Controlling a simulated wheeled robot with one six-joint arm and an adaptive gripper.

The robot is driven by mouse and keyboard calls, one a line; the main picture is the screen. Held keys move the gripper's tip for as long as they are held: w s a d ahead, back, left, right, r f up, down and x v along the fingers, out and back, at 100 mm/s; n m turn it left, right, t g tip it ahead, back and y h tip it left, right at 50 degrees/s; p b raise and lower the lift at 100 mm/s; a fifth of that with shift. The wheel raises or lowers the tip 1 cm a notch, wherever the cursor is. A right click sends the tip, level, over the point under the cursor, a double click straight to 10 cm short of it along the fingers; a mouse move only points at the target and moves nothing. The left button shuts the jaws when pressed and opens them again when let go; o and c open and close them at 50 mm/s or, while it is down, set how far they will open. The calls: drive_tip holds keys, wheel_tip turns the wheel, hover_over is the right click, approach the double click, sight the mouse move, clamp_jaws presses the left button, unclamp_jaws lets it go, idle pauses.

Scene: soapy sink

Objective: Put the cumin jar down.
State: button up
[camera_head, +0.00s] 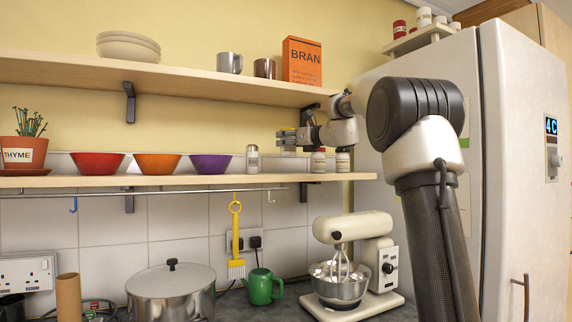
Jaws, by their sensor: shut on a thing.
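My gripper (289,139) is at the right part of the lower shelf, pointing left, just above the shelf's level. It is shut on a small jar, the cumin jar (287,143), which is mostly hidden by the fingers; its label cannot be read. The lower shelf (200,181) runs below it, and the jar appears a little above the board. Two small jars with pale labels, a left one (318,161) and a right one (343,161), stand on the shelf below my wrist.
A shaker (252,158) stands left of my gripper, with purple (210,164), orange (158,164) and red (97,164) bowls farther left. The upper shelf (190,79) is overhead. Bare board shows between shaker and jars. A mixer (352,250) stands below; the fridge (470,120) is right.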

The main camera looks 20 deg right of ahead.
drive_tip(key=shift+f, duration=3)
drive_tip(key=o, duration=1)
drive_tip(key=shift+f, duration=0.1)
drive_tip(key=shift+o, duration=0.2)
drive_tip(key=shift+s, duration=0.15)
drive_tip(key=v, duration=1.1)
drive_tip(key=shift+s+d, duration=0.15)
drive_tip(key=shift+s, duration=0.2)
